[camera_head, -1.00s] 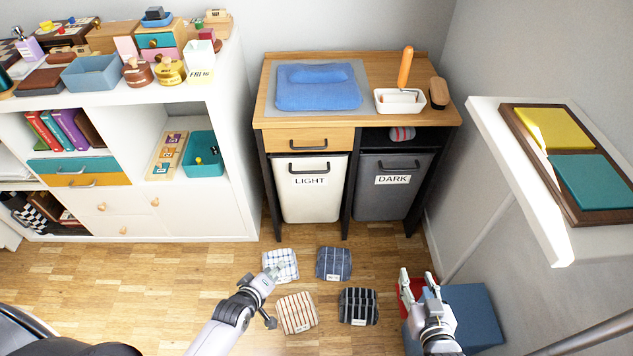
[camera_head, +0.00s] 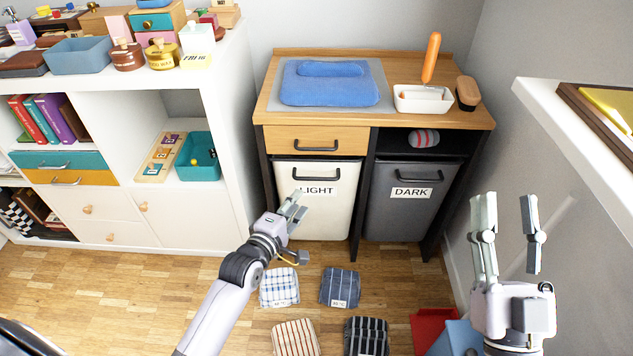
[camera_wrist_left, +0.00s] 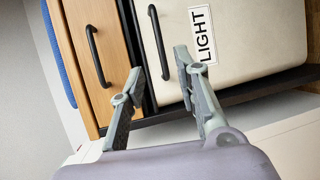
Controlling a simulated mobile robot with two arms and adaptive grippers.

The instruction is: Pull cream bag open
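The cream bag (camera_head: 326,215) labelled LIGHT hangs closed in the left bay of the wooden-topped unit, with a black bar handle (camera_head: 313,176) near its top. In the left wrist view the cream bag (camera_wrist_left: 235,50) fills the upper right, and its handle (camera_wrist_left: 159,42) stands just beyond the fingertips. My left gripper (camera_head: 297,204) is in front of the bag, below its handle; its fingers (camera_wrist_left: 158,62) are apart and empty. My right gripper (camera_head: 507,203) is raised at the right, fingers apart and empty, away from the unit.
A grey bag (camera_head: 402,210) labelled DARK hangs beside the cream one. A wooden drawer (camera_head: 290,140) with its own black handle sits above. Several folded cloths (camera_head: 340,287) lie on the floor in front. A white shelf (camera_head: 225,120) stands left; a white ledge (camera_head: 575,130) juts out right.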

